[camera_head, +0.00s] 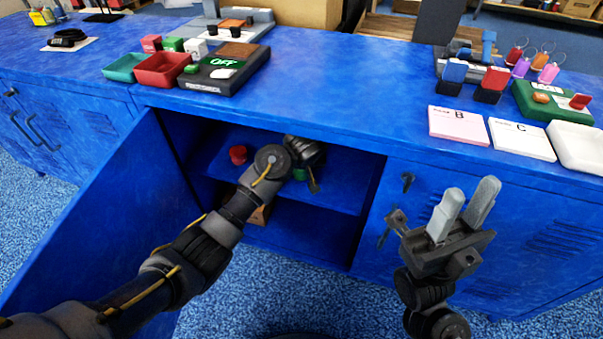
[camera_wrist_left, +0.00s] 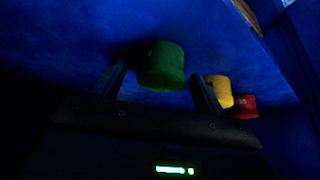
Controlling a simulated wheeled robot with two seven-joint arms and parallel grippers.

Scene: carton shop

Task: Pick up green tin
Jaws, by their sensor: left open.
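The green tin (camera_head: 300,174) is on the shelf inside the open blue cabinet, partly hidden by my left wrist and gripper (camera_head: 313,180) in the head view. In the left wrist view the green tin (camera_wrist_left: 162,66) shows between the two spread fingers of my left gripper (camera_wrist_left: 158,74). The left gripper is open. The dark picture does not show whether either finger touches the tin. My right gripper (camera_head: 468,198) is in front of the closed cabinet door at the right, with a gap between its fingers and nothing in them.
A red tin (camera_head: 238,154) stands left on the same shelf. A yellow tin (camera_wrist_left: 220,91) and the red tin (camera_wrist_left: 244,106) are beside the right finger in the wrist view. The open door (camera_head: 105,215) is left of my arm. The countertop (camera_head: 330,85) lies above the shelf.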

